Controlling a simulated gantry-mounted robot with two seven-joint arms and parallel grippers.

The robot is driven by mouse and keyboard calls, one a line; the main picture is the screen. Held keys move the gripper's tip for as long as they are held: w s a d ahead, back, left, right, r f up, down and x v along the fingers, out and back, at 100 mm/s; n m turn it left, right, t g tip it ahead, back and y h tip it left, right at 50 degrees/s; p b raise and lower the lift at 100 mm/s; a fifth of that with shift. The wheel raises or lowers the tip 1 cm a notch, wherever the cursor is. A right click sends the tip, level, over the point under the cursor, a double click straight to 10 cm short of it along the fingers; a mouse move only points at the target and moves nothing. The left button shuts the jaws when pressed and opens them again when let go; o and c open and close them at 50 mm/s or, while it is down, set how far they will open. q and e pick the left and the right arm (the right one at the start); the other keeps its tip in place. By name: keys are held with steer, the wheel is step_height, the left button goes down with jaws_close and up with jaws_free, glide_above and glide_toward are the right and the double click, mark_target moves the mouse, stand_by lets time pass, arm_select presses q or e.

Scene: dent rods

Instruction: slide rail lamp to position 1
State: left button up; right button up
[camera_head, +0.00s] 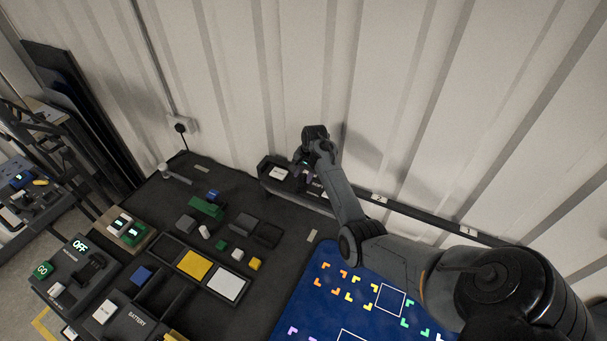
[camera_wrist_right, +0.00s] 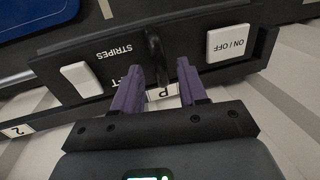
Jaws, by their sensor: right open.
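The rail lamp (camera_head: 268,164) is a dark box at the left end of the long black rail (camera_head: 425,216) along the wall. In the right wrist view, the lamp (camera_wrist_right: 205,22) shows a white ON / OFF button (camera_wrist_right: 228,43), a white STRIPES switch (camera_wrist_right: 81,79) and a dark upright handle (camera_wrist_right: 154,45). My right gripper (camera_head: 307,172) is over the lamp, partly hiding it. In its wrist view, the purple fingers (camera_wrist_right: 159,68) are open, one on each side of the handle's lower end; contact cannot be told. My left gripper is not in view.
Rail labels show 2 (camera_head: 379,198) and, farther right, probably 1 (camera_head: 469,231). A blue mat (camera_head: 310,305) with coloured marks lies below my right arm. Blocks and yellow and white panels (camera_head: 228,284) cover the dark table's middle. The corrugated wall (camera_head: 270,70) stands close behind the rail.

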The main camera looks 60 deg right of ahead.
steer(key=shift+f, duration=0.25)
jaws_close()
steer(key=shift+w, duration=0.1)
stand_by(0.3)
